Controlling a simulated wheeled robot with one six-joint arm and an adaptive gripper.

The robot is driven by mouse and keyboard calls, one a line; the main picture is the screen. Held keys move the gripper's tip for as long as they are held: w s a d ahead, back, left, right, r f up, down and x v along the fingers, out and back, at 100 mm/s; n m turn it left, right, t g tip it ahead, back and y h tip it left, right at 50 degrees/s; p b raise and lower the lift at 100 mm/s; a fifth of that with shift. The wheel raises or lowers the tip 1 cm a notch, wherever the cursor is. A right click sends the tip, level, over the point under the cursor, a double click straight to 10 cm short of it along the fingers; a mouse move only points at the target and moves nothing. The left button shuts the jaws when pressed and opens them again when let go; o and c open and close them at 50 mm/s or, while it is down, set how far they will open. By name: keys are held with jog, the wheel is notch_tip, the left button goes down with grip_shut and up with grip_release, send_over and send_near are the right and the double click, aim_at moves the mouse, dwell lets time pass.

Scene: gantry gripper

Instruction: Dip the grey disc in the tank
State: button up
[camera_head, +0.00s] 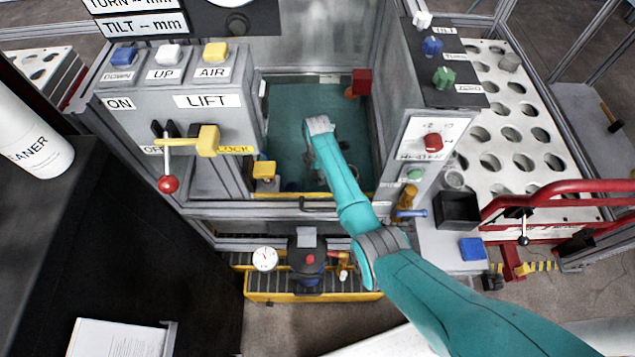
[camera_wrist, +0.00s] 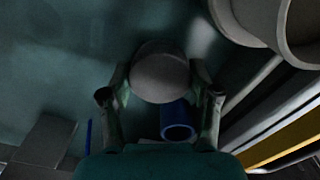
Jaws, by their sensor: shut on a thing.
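The grey disc (camera_wrist: 160,70) shows round and dull in the wrist view, between the two fingertips of my gripper (camera_wrist: 160,82). My gripper is shut on it. The tank (camera_head: 285,105) is the teal-floored bay in the middle of the head view, and my arm reaches down into it. In the head view my gripper and the disc are mostly hidden by my arm and shadow. In the wrist view a teal surface lies behind the disc. I cannot tell how deep the disc is.
A blue tube (camera_wrist: 178,120) shows just below the disc. A yellow edge (camera_wrist: 285,143) and grey round parts (camera_wrist: 298,35) are at the right of the wrist view. A red block (camera_head: 361,82) is at the tank's back right. The lift panel (camera_head: 180,110) stands left.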

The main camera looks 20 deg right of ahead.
notch_tip(320, 180, up, 13)
dwell(1.1)
jog(key=shift+f, duration=0.1)
dwell(1.0)
